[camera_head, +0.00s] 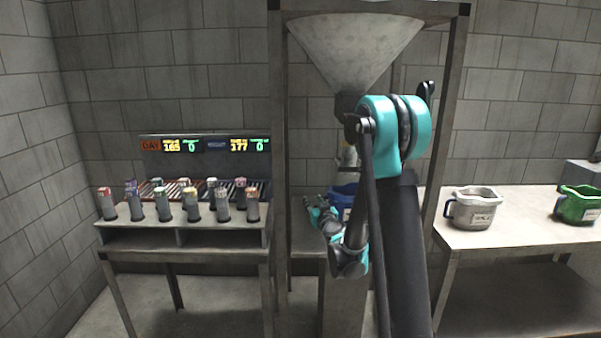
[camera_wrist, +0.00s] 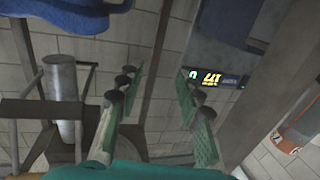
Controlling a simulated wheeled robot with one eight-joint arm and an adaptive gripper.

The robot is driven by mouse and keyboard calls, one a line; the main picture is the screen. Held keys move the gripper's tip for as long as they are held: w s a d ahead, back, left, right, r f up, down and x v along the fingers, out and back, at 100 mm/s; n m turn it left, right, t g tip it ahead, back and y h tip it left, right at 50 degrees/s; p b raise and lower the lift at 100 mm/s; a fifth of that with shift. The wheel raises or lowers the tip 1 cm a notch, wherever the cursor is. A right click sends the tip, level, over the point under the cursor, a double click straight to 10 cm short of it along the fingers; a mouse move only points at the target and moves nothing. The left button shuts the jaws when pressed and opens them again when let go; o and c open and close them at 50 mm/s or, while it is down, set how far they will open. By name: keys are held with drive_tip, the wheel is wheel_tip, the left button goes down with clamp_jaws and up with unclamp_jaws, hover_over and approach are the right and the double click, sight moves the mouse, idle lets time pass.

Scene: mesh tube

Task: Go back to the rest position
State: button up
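My gripper (camera_head: 309,203) is in front of the tall metal frame, below the white funnel (camera_head: 352,45), on the left side of a blue container (camera_head: 345,190). In the wrist view my gripper (camera_wrist: 158,78) has its two green fingers spread, with nothing between them. Blue material (camera_wrist: 60,15) fills the upper left of the wrist view, apart from the fingers. My arm partly hides the blue container and the frame in the head view.
A rack table (camera_head: 185,250) with several labelled tubes and a lit display (camera_head: 205,146) stands left. A right-hand table (camera_head: 510,230) bears a white container (camera_head: 474,208) and a green one (camera_head: 578,205). In the wrist view, a grey cylinder (camera_wrist: 63,90) stands left.

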drive_tip(key=s+a+r+n+g+y, duration=0.1)
drive_tip(key=s+n+g+y, duration=0.15)
drive_tip(key=s, duration=0.55)
drive_tip(key=s+d+f+m+g+h, duration=0.1)
drive_tip(key=s+d+f+g+h, duration=0.1)
drive_tip(key=s, duration=0.8)
drive_tip(key=s+d+f+m+g+h, duration=0.2)
drive_tip(key=s+d+f+g, duration=0.3)
drive_tip(key=s, duration=0.6)
drive_tip(key=s+d+f+m+g+h, duration=0.2)
drive_tip(key=s+d+f, duration=0.4)
drive_tip(key=s, duration=0.4)
drive_tip(key=shift+s+d+f+g, duration=0.15)
drive_tip(key=shift+s+d+g, duration=0.25)
drive_tip(key=shift+d+g, duration=0.35)
drive_tip(key=shift+a+h, duration=0.2)
drive_tip(key=shift+h, duration=0.05)
drive_tip(key=shift+c, duration=0.5)
